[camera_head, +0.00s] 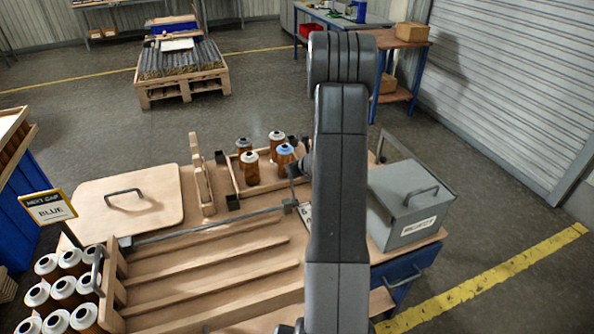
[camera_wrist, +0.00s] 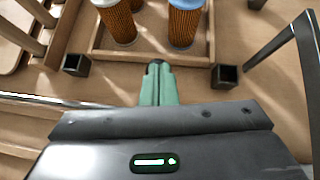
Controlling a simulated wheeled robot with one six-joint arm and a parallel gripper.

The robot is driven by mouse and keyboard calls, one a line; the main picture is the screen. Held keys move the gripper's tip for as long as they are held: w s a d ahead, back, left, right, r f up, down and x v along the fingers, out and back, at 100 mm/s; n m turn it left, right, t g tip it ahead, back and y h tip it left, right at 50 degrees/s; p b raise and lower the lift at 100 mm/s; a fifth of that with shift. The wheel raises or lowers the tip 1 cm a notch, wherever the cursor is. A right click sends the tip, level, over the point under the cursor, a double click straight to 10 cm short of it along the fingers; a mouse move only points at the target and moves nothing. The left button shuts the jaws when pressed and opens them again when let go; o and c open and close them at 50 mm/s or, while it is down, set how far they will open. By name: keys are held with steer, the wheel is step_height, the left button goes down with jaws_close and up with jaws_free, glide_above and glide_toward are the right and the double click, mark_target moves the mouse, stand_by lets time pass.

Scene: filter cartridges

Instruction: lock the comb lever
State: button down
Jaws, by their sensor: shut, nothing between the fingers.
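A thin grey metal bar (camera_head: 210,225) runs across the workbench along the far end of the wooden slotted rack (camera_head: 200,270). At its right end is a small grey block (camera_head: 290,206) with a thin upright piece, which looks like the comb lever; my arm hides what lies just right of it. Part of the bar also shows at the left of the wrist view (camera_wrist: 28,99). The lever itself is not clear there. My gripper (camera_wrist: 158,66) is shut and empty, its green fingers over the bench just in front of the filter tray. In the head view my arm mostly hides it.
The wooden tray (camera_head: 232,178) holds several amber cartridges, one with a blue cap (camera_head: 284,150). A grey lidded box (camera_head: 408,200) stands right of my arm. A handled wooden board (camera_head: 130,200) lies left.

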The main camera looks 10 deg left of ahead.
steer(key=shift+w+a, duration=0.35)
steer(key=shift+w, duration=0.2)
stand_by(0.4)
steer(key=s+d+r+p, duration=0.2)
steer(key=s+d+r, duration=0.1)
steer(key=r, duration=0.9)
steer(key=shift+d, duration=0.65)
steer(key=shift+s, duration=0.1)
